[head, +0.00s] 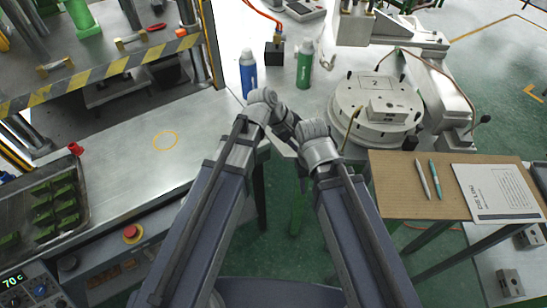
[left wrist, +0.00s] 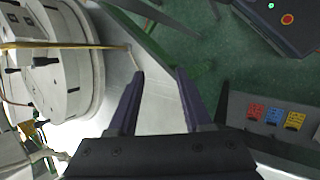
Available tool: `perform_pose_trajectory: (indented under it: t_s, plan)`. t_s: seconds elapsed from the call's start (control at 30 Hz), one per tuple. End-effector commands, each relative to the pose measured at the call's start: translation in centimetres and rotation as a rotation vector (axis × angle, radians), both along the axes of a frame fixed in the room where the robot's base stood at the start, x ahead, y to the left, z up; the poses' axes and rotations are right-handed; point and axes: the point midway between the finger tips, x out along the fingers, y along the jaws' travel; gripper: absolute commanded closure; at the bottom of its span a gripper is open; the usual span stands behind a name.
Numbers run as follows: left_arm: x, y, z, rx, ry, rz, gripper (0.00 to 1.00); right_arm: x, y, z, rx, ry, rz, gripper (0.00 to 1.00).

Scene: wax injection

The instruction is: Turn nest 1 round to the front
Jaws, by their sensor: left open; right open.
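The round grey turntable (head: 375,112) stands right of centre in the head view, with the number 2 on its top plate and a grey metal block (head: 395,106) on it. I cannot see a number 1. A thin brass-coloured rod (head: 350,128) sticks out at its left side; it also shows in the left wrist view (left wrist: 50,45). My left gripper (left wrist: 160,85) is open and empty, beside the turntable and apart from it. My right gripper (head: 318,148) is left of the rod, its fingers largely hidden by its own wrist, and nothing shows in it.
A blue bottle (head: 248,76) and a green bottle (head: 304,64) stand behind my grippers. A brown board (head: 410,194) with pens and a paper sheet is at the right. The steel bench (head: 130,150) at left has clear room. A tray of green pieces (head: 85,205) lies far left.

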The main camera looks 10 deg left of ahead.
Motion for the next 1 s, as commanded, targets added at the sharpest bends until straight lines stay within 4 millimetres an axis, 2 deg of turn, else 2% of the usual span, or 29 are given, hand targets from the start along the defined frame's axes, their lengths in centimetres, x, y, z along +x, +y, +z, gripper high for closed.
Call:
perform_pose_trajectory:
  t_s: [0.2, 0.5, 0.7, 1.0]
  plan:
    - [-2.7, 3.3, -0.7, 0.179, -0.087, -0.220, 0.50, 0.0, 0.0, 1.0, 0.000, 0.000, 0.000, 0.50]
    - [-5.3, 7.1, -1.1, 0.367, -0.148, -0.486, 0.50, 0.0, 0.0, 1.9, 0.000, 0.000, 0.000, 0.50]
    - [-6.1, 8.4, -1.1, 0.427, -0.157, -0.577, 0.50, 0.0, 0.0, 2.1, 0.000, 0.000, 0.000, 0.50]
    - [-6.2, 8.7, -1.1, 0.441, -0.159, -0.600, 0.50, 0.0, 0.0, 2.1, 0.000, 0.000, 0.000, 0.50]
